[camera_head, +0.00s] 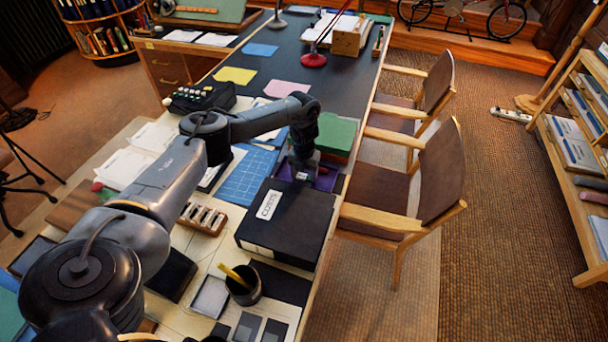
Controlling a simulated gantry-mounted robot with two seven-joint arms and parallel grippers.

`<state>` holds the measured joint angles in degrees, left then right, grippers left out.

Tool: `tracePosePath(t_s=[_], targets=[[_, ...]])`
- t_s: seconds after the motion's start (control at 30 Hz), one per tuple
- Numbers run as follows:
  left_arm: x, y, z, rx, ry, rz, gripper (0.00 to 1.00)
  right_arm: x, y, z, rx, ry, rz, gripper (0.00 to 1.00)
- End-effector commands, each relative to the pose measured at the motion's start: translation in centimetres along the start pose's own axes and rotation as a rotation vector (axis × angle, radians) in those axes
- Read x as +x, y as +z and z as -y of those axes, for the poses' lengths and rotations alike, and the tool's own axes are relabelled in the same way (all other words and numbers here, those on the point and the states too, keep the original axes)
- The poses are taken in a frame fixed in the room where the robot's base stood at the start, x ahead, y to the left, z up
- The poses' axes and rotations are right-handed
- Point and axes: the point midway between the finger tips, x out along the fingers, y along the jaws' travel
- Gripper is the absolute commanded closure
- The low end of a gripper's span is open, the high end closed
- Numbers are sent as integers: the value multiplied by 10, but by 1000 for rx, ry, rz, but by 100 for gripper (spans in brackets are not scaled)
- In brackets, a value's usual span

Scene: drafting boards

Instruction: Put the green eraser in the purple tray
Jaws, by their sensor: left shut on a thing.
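The purple tray (326,179) lies on the long table, behind the black box and in front of the green block; only part of it shows. My left gripper (304,173) points down at the left part of the tray, close over it or in it. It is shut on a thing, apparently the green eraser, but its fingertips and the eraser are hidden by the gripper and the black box. I cannot tell whether the eraser touches the tray. My right gripper is not in view.
The black box (287,220) stands just in front of the tray. A green block (338,136) stands just behind it. A blue cutting mat (243,178) lies to its left. A pencil cup (243,287) stands nearer. Chairs (430,180) line the table's right edge.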

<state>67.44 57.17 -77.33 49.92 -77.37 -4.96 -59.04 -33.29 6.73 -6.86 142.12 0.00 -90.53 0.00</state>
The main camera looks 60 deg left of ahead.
Motion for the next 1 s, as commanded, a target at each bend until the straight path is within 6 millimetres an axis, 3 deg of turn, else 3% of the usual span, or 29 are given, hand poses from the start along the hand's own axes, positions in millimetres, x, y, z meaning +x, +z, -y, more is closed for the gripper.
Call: tracePosePath(t_s=[0.23,0.27,0.4,0.77,1.0], targets=[[4,0,0,0,0,0,64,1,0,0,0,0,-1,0],[3,0,0,0,0,0,32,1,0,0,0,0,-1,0],[3,0,0,0,0,0,11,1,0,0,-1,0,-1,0],[-1,0,0,0,0,1,10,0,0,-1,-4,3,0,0],[-29,1,0,0,-1,3,10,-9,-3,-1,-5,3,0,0]])
